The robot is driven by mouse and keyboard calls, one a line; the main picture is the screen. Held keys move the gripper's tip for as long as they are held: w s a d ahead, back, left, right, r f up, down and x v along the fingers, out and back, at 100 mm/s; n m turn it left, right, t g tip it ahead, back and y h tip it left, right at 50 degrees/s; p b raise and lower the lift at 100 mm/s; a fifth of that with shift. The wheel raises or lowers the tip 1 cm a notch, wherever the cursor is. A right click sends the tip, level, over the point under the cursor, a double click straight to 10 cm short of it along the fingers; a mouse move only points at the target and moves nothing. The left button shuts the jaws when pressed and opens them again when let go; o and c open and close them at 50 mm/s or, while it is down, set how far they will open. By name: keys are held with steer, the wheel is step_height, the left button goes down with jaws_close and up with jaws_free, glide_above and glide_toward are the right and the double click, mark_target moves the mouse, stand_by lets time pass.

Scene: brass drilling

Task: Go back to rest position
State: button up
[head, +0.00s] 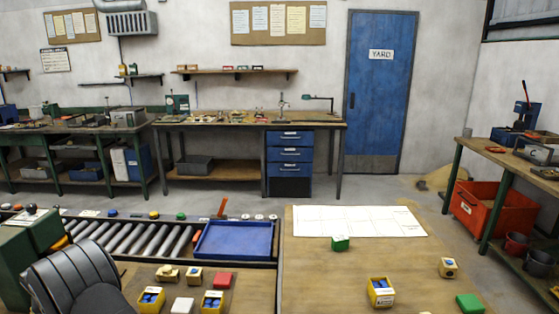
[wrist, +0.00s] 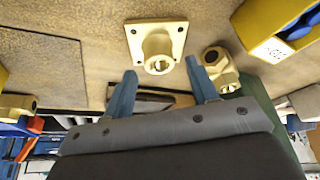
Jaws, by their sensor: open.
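My gripper (wrist: 163,86) shows in the wrist view, with its two blue fingers spread apart and nothing between them. A brass flanged fitting (wrist: 158,47) with a round bore sits on the brown surface just beyond the fingertips, apart from them. A second brass fitting (wrist: 220,68) is beside the right finger and partly hidden by it. The fingers are not clearly visible in the head view. There, brass-coloured fittings (head: 167,274) lie on the near left bench top.
Yellow bins with blue contents (head: 152,299) (head: 381,291), a red block (head: 222,280) and green blocks (head: 340,243) stand on the benches. A blue tray (head: 235,238) is beside the roller conveyor (head: 140,239). A white sheet (head: 358,221) lies at the right bench's back. That bench's middle is mostly clear.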

steer(key=shift+f, duration=0.75)
steer(key=v, duration=1.1)
steer(key=x, duration=1.1)
steer(key=shift+s, duration=0.1)
steer(key=shift+a, duration=0.1)
step_height(320, 180, up, 4)
steer(key=shift+f, duration=0.25)
steer(key=w+d+r, duration=0.5)
steer(key=d+r, duration=0.2)
steer(key=d, duration=0.4)
steer(key=w+d+r+m+t+h, duration=0.1)
steer(key=w+d+m, duration=0.1)
steer(key=w+d, duration=0.75)
steer(key=w+d+r+m+h, duration=0.1)
steer(key=w+d+m, duration=0.35)
steer(key=d, duration=0.85)
steer(key=w+d+r+m, duration=0.1)
steer(key=w+d, duration=0.2)
steer(key=d, duration=1.1)
steer(key=w+d+r+m+h, duration=0.1)
steer(key=w+d, duration=0.3)
steer(key=d, duration=1)
steer(key=shift+m+h, duration=0.3)
steer(key=shift+m, duration=0.35)
